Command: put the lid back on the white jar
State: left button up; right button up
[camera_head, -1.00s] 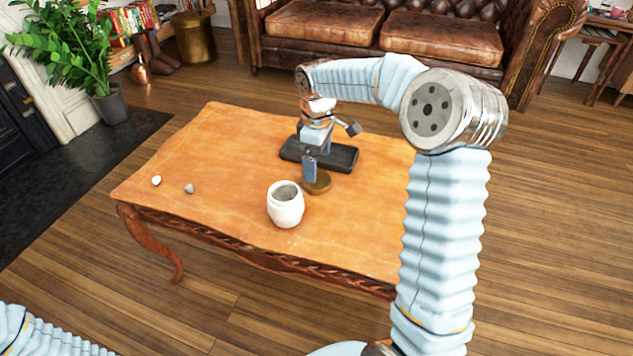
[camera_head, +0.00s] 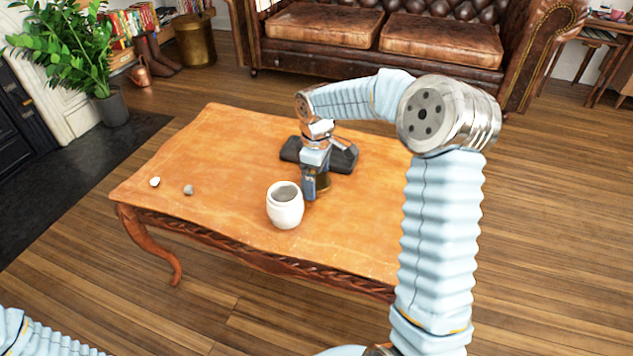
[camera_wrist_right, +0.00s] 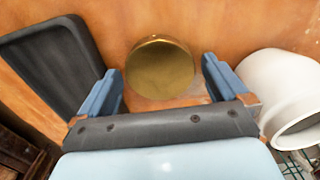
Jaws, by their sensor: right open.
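The white jar (camera_head: 285,212) stands upright and open on the wooden table; it also shows at the right of the right wrist view (camera_wrist_right: 277,92). The lid, a round brass-coloured disc (camera_head: 323,182), lies on the table just behind and right of the jar, partly hidden by my gripper. In the right wrist view the lid (camera_wrist_right: 160,68) sits between and ahead of the two blue fingers. My right gripper (camera_head: 314,192) is open and low over the lid, with a finger on either side and gaps showing. My left gripper is out of view.
A dark tray (camera_head: 345,158) lies behind the gripper; it also shows in the right wrist view (camera_wrist_right: 50,60). Two small pebbles, one white (camera_head: 155,182) and one grey (camera_head: 188,190), lie at the table's left. The table's left half (camera_head: 225,150) is mostly clear.

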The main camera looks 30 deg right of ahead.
jog(key=c, duration=1.1)
jog(key=shift+o, duration=0.2)
jog(key=shift+r, duration=0.1)
jog(key=shift+r, duration=0.25)
jog(key=r, duration=0.3)
jog(key=shift+s+a+r+p, duration=0.15)
jog(key=shift+s+a+p, duration=0.05)
jog(key=shift+p, duration=0.1)
jog(key=s+a+r, duration=0.8)
jog(key=s+r, duration=0.1)
jog(key=s, duration=0.1)
jog(key=shift+s+a, duration=0.2)
jog(key=shift+s, duration=0.05)
